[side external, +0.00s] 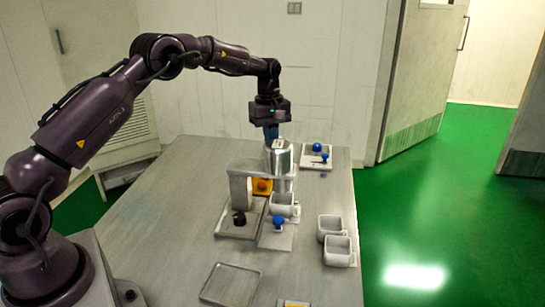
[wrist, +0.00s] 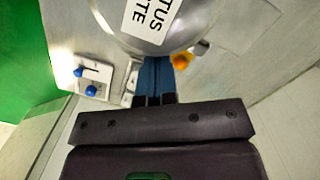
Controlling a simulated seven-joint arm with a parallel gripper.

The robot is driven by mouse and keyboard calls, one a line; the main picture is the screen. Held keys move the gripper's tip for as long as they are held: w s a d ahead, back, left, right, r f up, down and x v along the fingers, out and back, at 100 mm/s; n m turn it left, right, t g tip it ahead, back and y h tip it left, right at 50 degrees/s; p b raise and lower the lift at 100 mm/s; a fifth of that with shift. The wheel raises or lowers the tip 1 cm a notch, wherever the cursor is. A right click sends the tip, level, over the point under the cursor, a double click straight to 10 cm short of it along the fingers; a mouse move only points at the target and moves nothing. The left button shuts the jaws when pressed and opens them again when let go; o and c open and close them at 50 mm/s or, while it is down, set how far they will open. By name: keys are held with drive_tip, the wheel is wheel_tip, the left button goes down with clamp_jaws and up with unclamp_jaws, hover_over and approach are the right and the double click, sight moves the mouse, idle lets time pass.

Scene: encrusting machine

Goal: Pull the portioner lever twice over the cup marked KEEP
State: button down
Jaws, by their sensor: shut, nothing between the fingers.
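My gripper (side external: 271,133) points down just above the portioner's silver cylinder (side external: 281,158), its blue fingers shut and empty. In the wrist view the closed fingers (wrist: 157,95) lie beside the cylinder (wrist: 152,38), which bears a partly cut-off white label; I cannot tell whether they touch. A pale cup (side external: 282,204) stands below the cylinder. Two more cups, a farther one (side external: 330,227) and a nearer one (side external: 338,251), stand to the right. I cannot read KEEP on any cup. Which part is the portioner lever is unclear; a blue knob (side external: 278,222) is in front of the middle cup.
A black knob (side external: 239,218) sits on the grey base at left. An orange-red knob (side external: 262,185) sits on yellow behind it. A white panel with blue knobs (wrist: 96,82) stands at the back right. An empty tray (side external: 231,284) lies in front. The table's left side is clear.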

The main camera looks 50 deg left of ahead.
drive_tip(key=shift+d+f, duration=0.1)
drive_tip(key=shift+f, duration=1.3)
